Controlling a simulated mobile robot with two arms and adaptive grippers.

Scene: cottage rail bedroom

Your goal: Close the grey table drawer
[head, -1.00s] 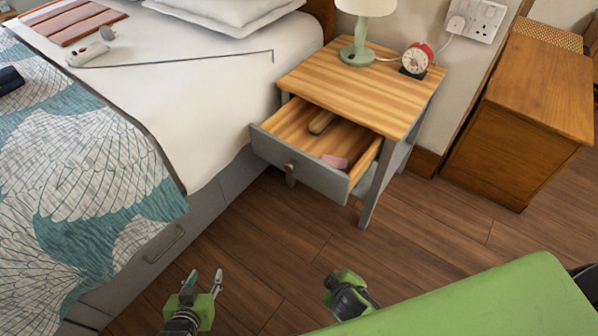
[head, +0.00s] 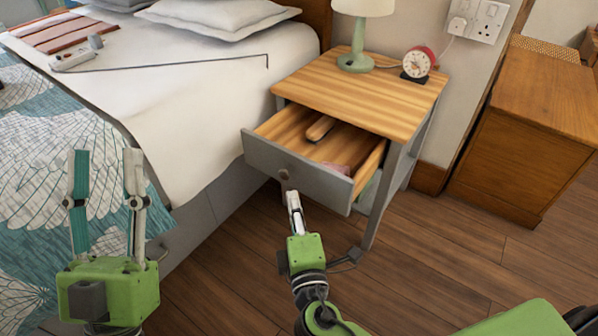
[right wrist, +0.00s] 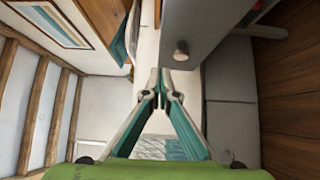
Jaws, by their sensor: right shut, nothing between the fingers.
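The grey table drawer (head: 318,176) is pulled out of the bedside table (head: 385,95). A wooden brush-like item and a pink item lie inside it. Its round knob (head: 284,175) is on the front. My right gripper (head: 292,196) is shut and empty, its fingertips just below and in front of the knob. Whether they touch the drawer I cannot tell. In the right wrist view the drawer front (right wrist: 195,25) and knob (right wrist: 181,49) are just beyond the closed fingertips. My left gripper (head: 105,155) is open and empty, in front of the bed.
The bed (head: 200,110) stands left of the table, with a thin dark rod (head: 180,65) on it. A lamp (head: 357,45) and a red alarm clock (head: 418,62) stand on the tabletop. A wooden cabinet (head: 530,130) is at right. The floor (head: 450,250) between is clear.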

